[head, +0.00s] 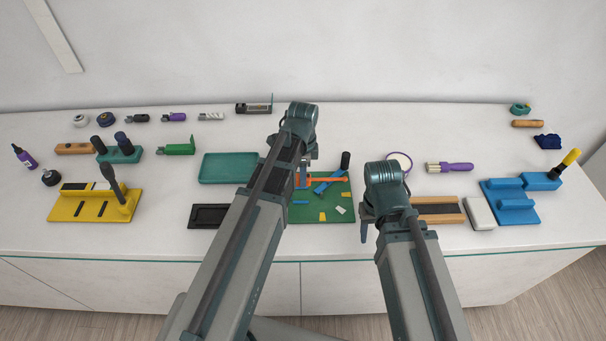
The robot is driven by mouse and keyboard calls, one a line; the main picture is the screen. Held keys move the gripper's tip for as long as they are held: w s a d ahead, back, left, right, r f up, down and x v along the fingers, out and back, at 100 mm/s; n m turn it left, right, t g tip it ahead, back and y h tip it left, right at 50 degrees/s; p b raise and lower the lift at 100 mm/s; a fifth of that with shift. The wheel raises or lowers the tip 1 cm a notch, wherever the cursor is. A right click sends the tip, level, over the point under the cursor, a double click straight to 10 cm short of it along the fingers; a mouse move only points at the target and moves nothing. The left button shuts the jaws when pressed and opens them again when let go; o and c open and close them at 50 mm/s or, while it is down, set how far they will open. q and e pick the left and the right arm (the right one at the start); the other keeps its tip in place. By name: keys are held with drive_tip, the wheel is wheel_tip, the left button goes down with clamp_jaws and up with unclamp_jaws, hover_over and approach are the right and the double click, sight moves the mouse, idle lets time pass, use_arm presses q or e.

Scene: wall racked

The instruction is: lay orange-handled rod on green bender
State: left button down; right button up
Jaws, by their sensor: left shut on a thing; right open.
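The green bender (330,214) is a flat green board at the middle of the counter, with an upright black-tipped lever at its back right and blue and yellow pieces on it. An orange bar (328,181), which looks like the orange-handled rod, shows over the board's back part. My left gripper (303,179) is at the left end of this bar and shut on it; my arm hides part of it. I cannot tell whether the bar touches the board. My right gripper (367,226) is open and empty, pointing down at the board's right edge.
A yellow bender (88,211) stands at the left and a blue bender (513,215) at the right. A teal tray (229,168) and a black tray (207,216) lie left of the green board. A purple-handled brush (455,167) lies right. The counter's front edge is close.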

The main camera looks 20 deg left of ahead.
use_arm(q)
drive_tip(key=b, duration=0.5)
hover_over(303, 195)
drive_tip(key=shift+f, duration=2.65)
use_arm(e)
drive_tip(key=shift+f, duration=2.6)
use_arm(q)
drive_tip(key=shift+f+b, duration=0.35)
drive_tip(key=shift+f, duration=0.25)
use_arm(e)
drive_tip(key=shift+f, duration=0.65)
use_arm(q)
drive_tip(key=shift+c, duration=2.1)
unclamp_jaws()
drive_tip(key=shift+r, duration=0.1)
use_arm(e)
drive_tip(key=shift+r, duration=0.15)
use_arm(q)
wheel_tip(303, 195, up, 14)
drive_tip(key=p, duration=1.4)
use_arm(e)
wheel_tip(303, 195, up, 14)
drive_tip(key=shift+f, duration=0.2)
